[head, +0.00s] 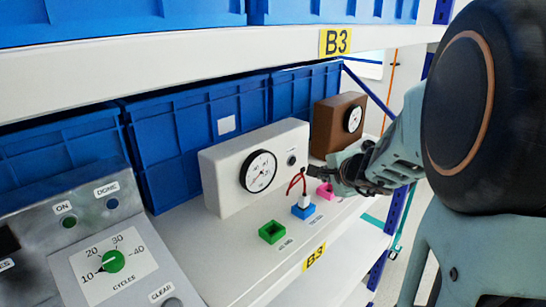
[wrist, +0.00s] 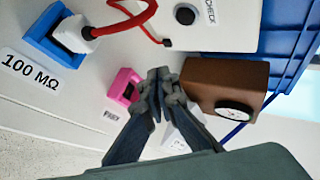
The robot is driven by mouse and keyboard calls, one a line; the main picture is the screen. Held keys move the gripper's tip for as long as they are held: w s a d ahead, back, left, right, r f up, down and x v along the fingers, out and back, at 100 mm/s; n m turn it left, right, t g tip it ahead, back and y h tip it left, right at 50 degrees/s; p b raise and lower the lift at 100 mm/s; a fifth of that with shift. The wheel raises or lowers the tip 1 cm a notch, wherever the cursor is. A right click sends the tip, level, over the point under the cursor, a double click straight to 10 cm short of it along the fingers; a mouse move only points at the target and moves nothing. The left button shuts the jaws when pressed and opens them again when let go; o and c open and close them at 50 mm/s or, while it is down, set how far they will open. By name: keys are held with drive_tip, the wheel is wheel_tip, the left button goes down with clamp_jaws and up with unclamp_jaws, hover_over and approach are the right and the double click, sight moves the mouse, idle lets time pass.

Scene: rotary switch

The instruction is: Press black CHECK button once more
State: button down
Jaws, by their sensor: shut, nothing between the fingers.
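The black CHECK button (head: 291,160) is on the front of the white meter box (head: 225,180), right of its round dial. In the wrist view the button (wrist: 185,14) is at the top, beside its CHECK label (wrist: 210,12). My gripper (head: 330,172) is right of the button, in front of the brown box. In the wrist view its fingertips (wrist: 161,74) are together with nothing between them, apart from the button. Whether the button is pressed in cannot be told.
Red leads (head: 297,182) rise from a white plug in the blue socket (head: 303,211), close to my gripper. A pink socket (head: 326,191) and a green socket (head: 272,232) stand along the shelf. A brown gauge box (head: 325,125) is at right; blue bins (head: 180,130) stand behind.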

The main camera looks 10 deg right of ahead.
drive_tip(key=w+a, duration=0.1)
drive_tip(key=w, duration=0.1)
drive_tip(key=w+a, duration=0.1)
drive_tip(key=w, duration=0.1)
drive_tip(key=shift+w+a+f, duration=0.1)
drive_tip(key=shift+a+f, duration=0.05)
drive_tip(key=shift+a, duration=0.2)
drive_tip(key=shift+w+a+b, duration=0.35)
drive_tip(key=shift+w+a, duration=0.15)
drive_tip(key=shift+w, duration=0.25)
idle(0.6)
drive_tip(key=shift+w+a, duration=0.25)
drive_tip(key=shift+w, duration=0.1)
drive_tip(key=shift+w+a+b, duration=0.25)
drive_tip(key=shift+w+b, duration=0.1)
drive_tip(key=shift+b, duration=0.05)
idle(0.8)
drive_tip(key=shift+s+d, duration=0.45)
drive_tip(key=shift+s, duration=0.25)
drive_tip(key=shift+s+d+b, duration=0.25)
drive_tip(key=shift+s+d, duration=0.45)
drive_tip(key=shift+s, duration=0.35)
drive_tip(key=shift+s+d+b, duration=0.2)
drive_tip(key=shift+s+d, duration=0.5)
drive_tip(key=shift+s, duration=0.35)
